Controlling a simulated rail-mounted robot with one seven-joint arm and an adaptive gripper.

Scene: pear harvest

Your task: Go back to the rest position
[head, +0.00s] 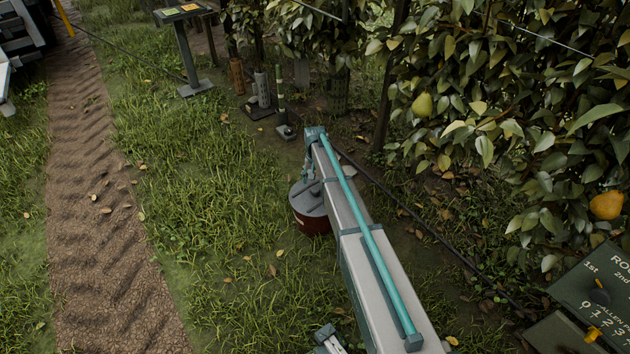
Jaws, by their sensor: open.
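A long grey and teal beam of my own body runs from the bottom edge up to the middle of the head view. I cannot make out my gripper's fingers anywhere in this view. A small grey and dark part shows at the bottom edge, left of the beam, and I cannot tell what it is. A yellow-green pear (422,104) hangs among the leaves at the upper right. An orange-yellow pear (606,206) hangs near the right edge. Both are apart from the beam.
A dark red drum with a grey top (308,197) is partly hidden by the beam. A dark sign board (605,290) stands at the lower right. A sign stand (188,55) and several short posts (262,88) are at the back. Grass and a dirt track (100,200) lie open on the left.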

